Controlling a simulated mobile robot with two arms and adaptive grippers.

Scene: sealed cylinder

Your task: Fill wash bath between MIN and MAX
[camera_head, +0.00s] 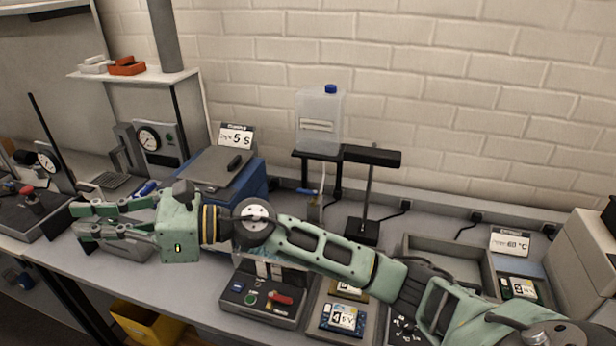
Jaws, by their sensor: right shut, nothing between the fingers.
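A translucent carboy (320,122) with a blue cap stands on a black raised stand near the brick wall. A small tap with a blue lever (306,192) shows below it. I cannot clearly identify the wash bath or see MIN and MAX marks; my right arm crosses the bench in front of the carboy's lower area and may hide it. A clear-sided piece (270,268) shows partly beneath the arm. My right gripper (76,220) is at the left of the picture, shut and empty, far from the carboy. My left gripper is not in view.
A blue unit (248,182) with a grey top and a "5 s" sign stands behind my right wrist. Dial gauges stand at left. A grey tray (445,262) and "60 °C" sign (510,242) are at right.

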